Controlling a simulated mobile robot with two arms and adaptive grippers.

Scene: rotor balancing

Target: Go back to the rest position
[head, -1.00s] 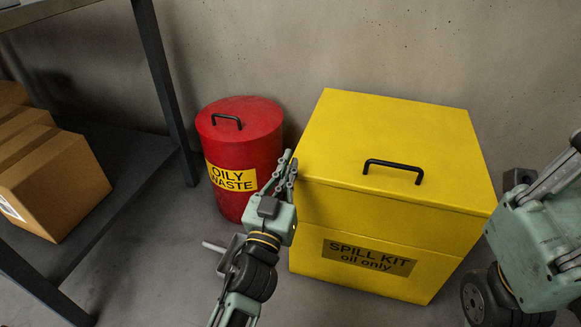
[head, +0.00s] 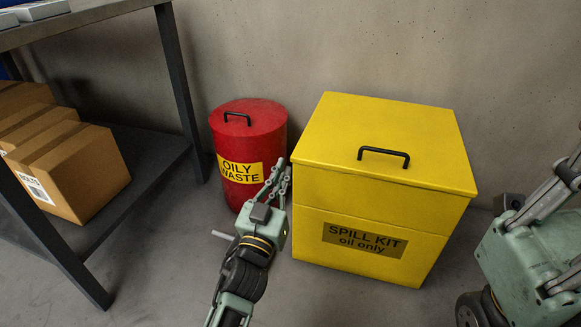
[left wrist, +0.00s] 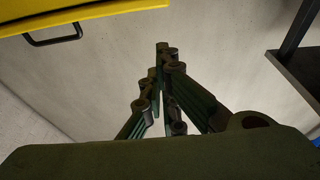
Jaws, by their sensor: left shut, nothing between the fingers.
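My left gripper (head: 281,172) is shut and empty. In the head view its fingertips point up, in front of the gap between the red oily waste bin and the yellow spill kit box. In the left wrist view its fingers (left wrist: 163,75) come together against a bare wall.
A red lidded bin (head: 247,125) and a yellow spill kit box (head: 385,140) stand by the concrete wall. A dark shelf table (head: 186,100) with cardboard boxes (head: 90,175) stands at left.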

